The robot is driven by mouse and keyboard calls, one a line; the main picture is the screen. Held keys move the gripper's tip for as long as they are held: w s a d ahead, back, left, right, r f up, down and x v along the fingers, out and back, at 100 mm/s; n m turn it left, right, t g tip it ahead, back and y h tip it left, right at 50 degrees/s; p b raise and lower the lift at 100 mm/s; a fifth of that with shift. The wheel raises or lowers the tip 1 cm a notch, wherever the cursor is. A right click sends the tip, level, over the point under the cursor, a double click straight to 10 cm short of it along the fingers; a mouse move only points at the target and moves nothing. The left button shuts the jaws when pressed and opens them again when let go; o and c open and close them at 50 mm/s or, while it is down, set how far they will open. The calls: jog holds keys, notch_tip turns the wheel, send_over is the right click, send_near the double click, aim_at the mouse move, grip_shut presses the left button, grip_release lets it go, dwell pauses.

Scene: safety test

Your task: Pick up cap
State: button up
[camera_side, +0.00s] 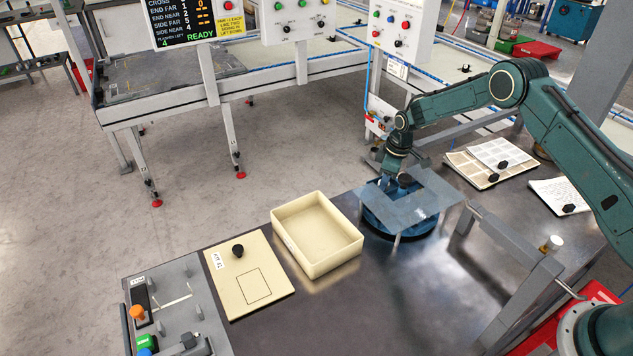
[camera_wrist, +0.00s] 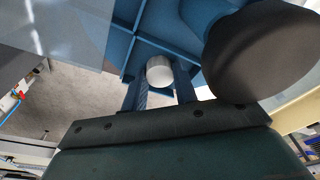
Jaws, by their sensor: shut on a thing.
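In the wrist view a white round cap (camera_wrist: 159,71) with a ribbed side sits between the two blue fingers of my gripper (camera_wrist: 160,84). The gripper is shut on the cap, over a blue divided tray (camera_wrist: 150,24). In the side view my gripper (camera_side: 383,178) reaches down at the back left edge of the round blue tray (camera_side: 372,219). The cap cannot be made out there. A clear plate (camera_side: 425,200) covers part of the tray, and a black knob (camera_side: 404,180) stands close beside my gripper. The knob looms large in the wrist view (camera_wrist: 262,55).
An empty cream bin (camera_side: 318,235) stands left of the tray. A cream board (camera_side: 248,275) with a black knob and a grey control panel (camera_side: 175,310) lie farther left. A metal frame (camera_side: 515,260) with a white-topped post stands right. Papers (camera_side: 490,160) lie behind it.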

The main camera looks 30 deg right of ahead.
jog(key=shift+r, duration=0.1)
notch_tip(320, 180, up, 20)
dwell(0.6)
jog(key=shift+a, duration=0.15)
dwell(0.5)
